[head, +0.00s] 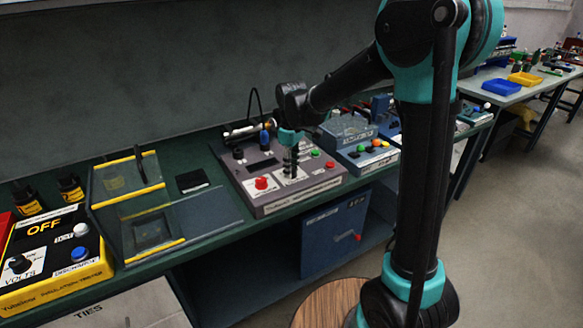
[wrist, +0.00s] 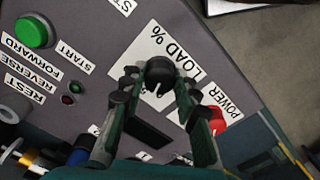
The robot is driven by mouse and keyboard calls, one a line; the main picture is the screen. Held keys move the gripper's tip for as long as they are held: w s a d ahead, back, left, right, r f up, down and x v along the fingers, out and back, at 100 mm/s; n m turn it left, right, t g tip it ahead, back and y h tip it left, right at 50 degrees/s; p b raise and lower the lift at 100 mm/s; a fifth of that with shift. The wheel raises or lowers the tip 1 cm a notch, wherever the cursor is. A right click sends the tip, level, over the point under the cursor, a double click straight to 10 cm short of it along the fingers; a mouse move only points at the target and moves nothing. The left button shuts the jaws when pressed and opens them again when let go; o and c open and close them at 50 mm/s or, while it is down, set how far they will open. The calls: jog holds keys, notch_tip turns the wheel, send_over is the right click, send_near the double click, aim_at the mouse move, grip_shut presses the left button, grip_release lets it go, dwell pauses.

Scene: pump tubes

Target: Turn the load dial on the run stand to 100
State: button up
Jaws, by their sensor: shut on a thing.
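The run stand (head: 315,197) is a grey console on the green bench in the head view. In the wrist view its panel carries a white plate marked LOAD % (wrist: 185,45), with the black load dial (wrist: 160,73) on it. My gripper (wrist: 157,86) reaches down over this dial, with its fingers closed on the knob. In the head view my gripper (head: 290,170) points down at the panel and hides the dial. The fingers cover much of the scale, so I cannot read the dial's setting.
A red knob marked POWER (wrist: 215,118) is close beside one finger. A green START button (wrist: 33,32) is farther off. In the head view, a blue-grey unit (head: 360,145) stands right of the stand and a clear-lidded case (head: 190,228) lies left.

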jog(key=m, duration=1.2)
jog(key=shift+m, duration=0.4)
dwell(0.3)
jog(key=o, duration=1.2)
jog(key=shift+c, duration=0.2)
jog(key=shift+r, duration=0.1)
notch_tip(320, 180, up, 12)
